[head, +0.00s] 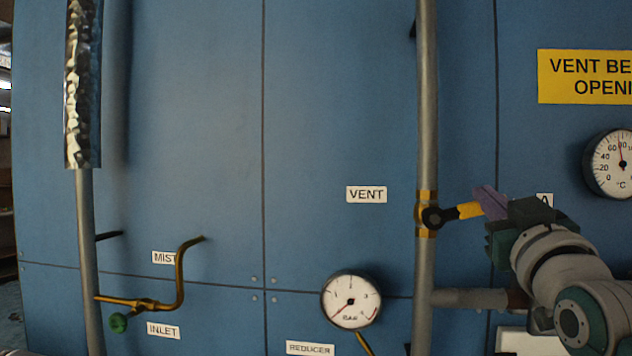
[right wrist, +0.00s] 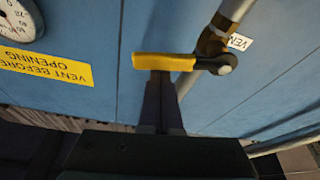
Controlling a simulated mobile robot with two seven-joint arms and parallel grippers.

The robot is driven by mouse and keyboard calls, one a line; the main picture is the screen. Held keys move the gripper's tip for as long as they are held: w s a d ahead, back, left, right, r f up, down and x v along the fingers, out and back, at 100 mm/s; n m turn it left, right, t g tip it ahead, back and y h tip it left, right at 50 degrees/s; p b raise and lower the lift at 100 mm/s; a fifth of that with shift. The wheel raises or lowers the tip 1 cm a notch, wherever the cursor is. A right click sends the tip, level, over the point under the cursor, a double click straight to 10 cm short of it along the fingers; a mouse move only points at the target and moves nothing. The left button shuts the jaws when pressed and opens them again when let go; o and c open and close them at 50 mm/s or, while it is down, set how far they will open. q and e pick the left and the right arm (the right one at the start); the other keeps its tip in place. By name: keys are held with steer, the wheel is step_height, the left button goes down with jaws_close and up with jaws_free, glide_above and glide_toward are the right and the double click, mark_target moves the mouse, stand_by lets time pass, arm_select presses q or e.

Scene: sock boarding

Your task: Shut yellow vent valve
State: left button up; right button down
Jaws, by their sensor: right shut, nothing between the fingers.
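The vent valve sits on the vertical grey pipe (head: 425,120), beside the VENT label (head: 366,194). Its yellow lever (head: 469,210) points right in the head view, nearly level and crosswise to the pipe. The lever's black hub is at the pipe. In the right wrist view the yellow lever (right wrist: 165,62) lies across the picture. My right gripper (head: 490,203) is shut and empty, with its purple-grey fingers at the lever's free end. In the right wrist view the fingertips (right wrist: 160,78) meet the lever's edge; I cannot tell whether they touch. My left gripper is not in view.
A round BAR gauge (head: 351,300) is low in the middle. A thermometer dial (head: 610,164) and yellow warning sign (head: 590,77) are at right. A brass pipe with a green knob (head: 118,323) is at lower left. A grey side pipe (head: 470,298) runs below my right gripper.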

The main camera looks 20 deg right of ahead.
steer(key=shift+s+d+f+m+h+b, duration=0.15)
steer(key=shift+f+m+b, duration=0.1)
steer(key=shift+f+m, duration=0.2)
steer(key=shift+d+f+m+h+b, duration=0.1)
steer(key=shift+f+m+h+b, duration=0.1)
steer(key=shift+f+m, duration=0.2)
step_height(320, 180, up, 5)
steer(key=p, duration=0.5)
steer(key=b+v, duration=0.5)
steer(key=v, duration=0.5)
steer(key=shift+a+f, duration=0.2)
steer(key=shift+f, duration=0.2)
